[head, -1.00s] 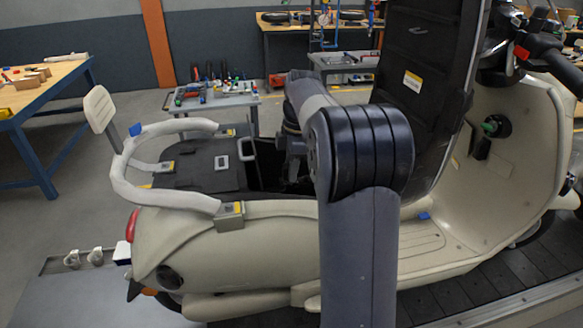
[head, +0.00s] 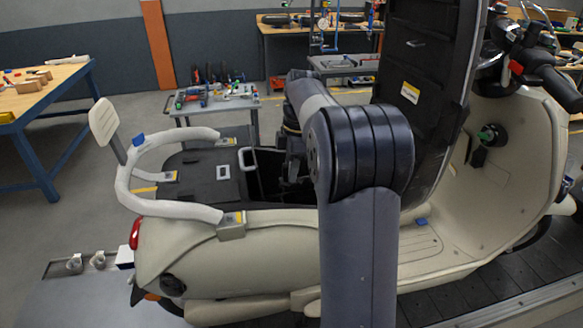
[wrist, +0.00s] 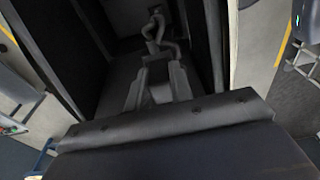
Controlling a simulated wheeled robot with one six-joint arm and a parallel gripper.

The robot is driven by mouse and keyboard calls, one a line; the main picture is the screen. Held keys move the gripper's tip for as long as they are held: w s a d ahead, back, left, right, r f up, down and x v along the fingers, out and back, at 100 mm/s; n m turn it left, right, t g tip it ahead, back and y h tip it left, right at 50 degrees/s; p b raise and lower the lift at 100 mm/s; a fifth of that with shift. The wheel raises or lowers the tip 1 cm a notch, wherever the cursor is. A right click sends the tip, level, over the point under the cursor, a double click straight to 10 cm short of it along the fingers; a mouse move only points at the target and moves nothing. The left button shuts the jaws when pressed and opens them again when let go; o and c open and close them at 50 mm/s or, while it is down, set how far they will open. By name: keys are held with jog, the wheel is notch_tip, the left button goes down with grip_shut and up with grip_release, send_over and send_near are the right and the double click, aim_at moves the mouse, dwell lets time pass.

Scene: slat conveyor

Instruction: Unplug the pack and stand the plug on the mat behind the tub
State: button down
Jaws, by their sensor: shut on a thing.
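The black tub (head: 268,180) is the open bay under the scooter's raised seat. My gripper (wrist: 155,85) reaches down into it and is shut on a dark thing, probably the plug. A grey cable (wrist: 156,25) runs from there toward the far wall in the wrist view. The plug's outline merges with my fingers. In the head view my arm hides much of the tub's right side and the gripper tips. The pack itself cannot be made out clearly.
A pale handle (head: 246,158) stands at the tub's left edge. A padded grab rail (head: 128,180) with clamps curves around the mat. The raised seat (head: 415,90) stands upright right of my arm. A tool trolley (head: 213,100) is behind the scooter.

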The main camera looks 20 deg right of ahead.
jog(key=shift+r+p, duration=1.45)
jog(key=shift+r, duration=0.2)
jog(key=shift+r+p, duration=0.4)
jog(key=shift+r, duration=0.55)
jog(key=shift+r, duration=0.15)
jog(key=shift+r, duration=0.15)
notch_tip(320, 180, up, 10)
jog(key=shift+r, duration=0.25)
jog(key=shift+a, duration=0.1)
jog(key=a, duration=1.6)
jog(key=shift+w+a, duration=0.25)
jog(key=shift+w, duration=0.05)
jog(key=shift+f, duration=0.1)
